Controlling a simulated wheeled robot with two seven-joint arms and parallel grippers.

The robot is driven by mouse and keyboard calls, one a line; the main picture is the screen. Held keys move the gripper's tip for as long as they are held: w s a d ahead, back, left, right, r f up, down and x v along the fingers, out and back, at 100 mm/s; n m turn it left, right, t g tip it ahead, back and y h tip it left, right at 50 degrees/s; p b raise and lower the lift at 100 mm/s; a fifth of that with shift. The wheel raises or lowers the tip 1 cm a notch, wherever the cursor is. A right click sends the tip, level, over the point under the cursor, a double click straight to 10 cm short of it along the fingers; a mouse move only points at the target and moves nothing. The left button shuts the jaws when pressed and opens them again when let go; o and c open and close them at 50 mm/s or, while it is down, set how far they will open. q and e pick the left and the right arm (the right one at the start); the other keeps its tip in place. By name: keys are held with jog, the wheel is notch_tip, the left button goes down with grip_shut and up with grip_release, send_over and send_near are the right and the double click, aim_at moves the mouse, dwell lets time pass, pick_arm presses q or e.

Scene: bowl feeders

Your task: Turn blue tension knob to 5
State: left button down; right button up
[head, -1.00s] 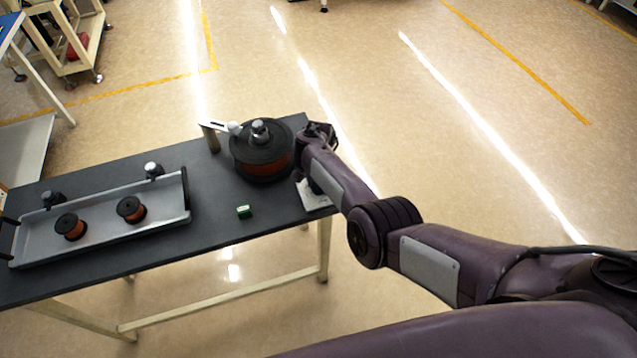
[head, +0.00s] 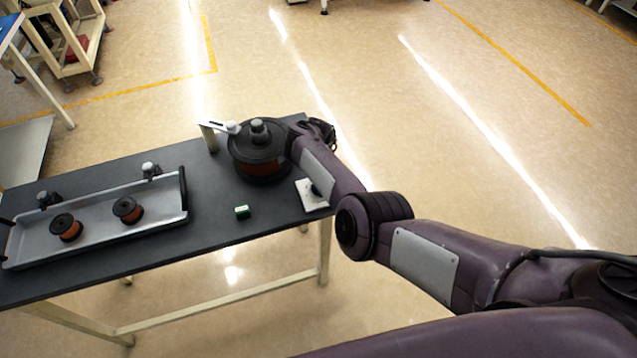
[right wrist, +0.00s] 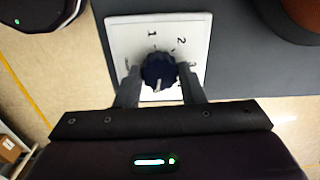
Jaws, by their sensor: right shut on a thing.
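The dark blue tension knob (right wrist: 160,70) sits on a white dial plate (right wrist: 119,36) in the right wrist view. A pale pointer mark on the knob points down in that view, toward my palm. My right gripper (right wrist: 160,86) is shut on the knob, one finger on each side. In the head view the plate (head: 310,201) lies at the table's right end, partly covered by my right arm. My left gripper is not in view.
A large black spool (head: 257,165) stands close beside my right arm. A small green block (head: 242,211) lies on the dark table (head: 215,225). A grey tray (head: 95,222) holding two small copper-coloured spools is at the left.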

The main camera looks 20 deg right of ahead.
dwell(0.4)
jog(key=o, duration=1)
notch_tip(320, 180, up, 8)
jog(key=shift+f+p, duration=0.1)
jog(key=shift+p, duration=0.85)
